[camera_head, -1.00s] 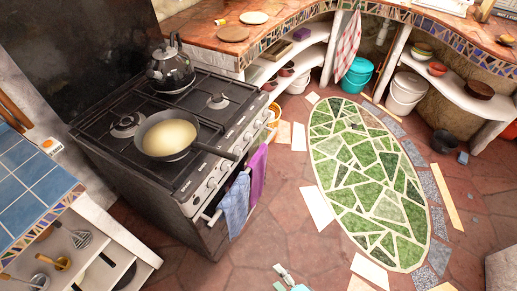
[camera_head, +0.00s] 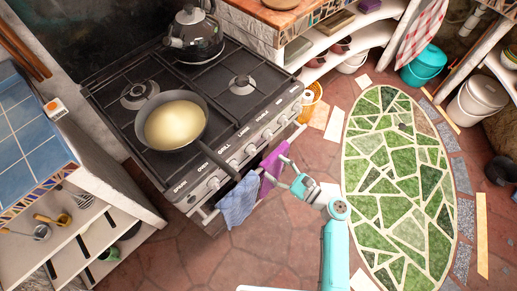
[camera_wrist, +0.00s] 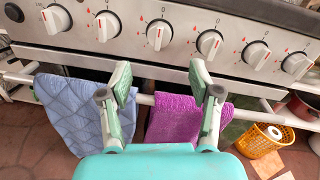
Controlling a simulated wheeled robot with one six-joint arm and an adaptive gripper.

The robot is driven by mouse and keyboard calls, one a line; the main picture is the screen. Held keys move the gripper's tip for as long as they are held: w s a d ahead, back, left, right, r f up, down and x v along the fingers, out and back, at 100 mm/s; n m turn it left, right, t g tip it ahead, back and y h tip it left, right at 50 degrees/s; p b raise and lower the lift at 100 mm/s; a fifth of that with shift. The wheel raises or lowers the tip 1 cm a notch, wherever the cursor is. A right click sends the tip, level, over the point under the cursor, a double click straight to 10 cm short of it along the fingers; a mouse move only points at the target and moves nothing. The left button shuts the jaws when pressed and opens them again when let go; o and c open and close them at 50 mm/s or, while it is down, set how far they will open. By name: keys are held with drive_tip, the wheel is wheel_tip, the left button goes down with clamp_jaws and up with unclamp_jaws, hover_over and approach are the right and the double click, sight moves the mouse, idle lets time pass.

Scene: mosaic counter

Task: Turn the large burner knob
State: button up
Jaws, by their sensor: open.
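The stove's front panel carries a row of white knobs on red-marked dials. My gripper (camera_head: 290,172) is open and empty in front of the panel, apart from the knobs. In the wrist view my gripper (camera_wrist: 160,75) has its fingers spread below the knob row, with the third knob (camera_wrist: 158,34) above the gap.
A towel rail below the knobs holds a blue towel (camera_wrist: 70,108) and a purple towel (camera_wrist: 180,117). A pan (camera_head: 172,122) and a kettle (camera_head: 195,35) stand on the stove. An orange basket (camera_wrist: 258,140) is at the right. The green mosaic floor (camera_head: 398,180) is clear.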

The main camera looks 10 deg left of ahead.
sight(255, 153)
drive_tip(key=x, duration=0.9)
drive_tip(key=c, duration=1.1)
drive_tip(key=shift+c, duration=0.2)
drive_tip(key=shift+n, duration=0.4)
drive_tip(key=shift+r+n+t+h, duration=0.15)
drive_tip(key=shift+n+h, duration=0.25)
drive_tip(key=shift+n, duration=4.1)
drive_tip(key=shift+r+n+t+h, duration=0.1)
drive_tip(key=shift+n+t+h, duration=0.25)
drive_tip(key=shift+n, duration=4.15)
drive_tip(key=shift+s, duration=0.1)
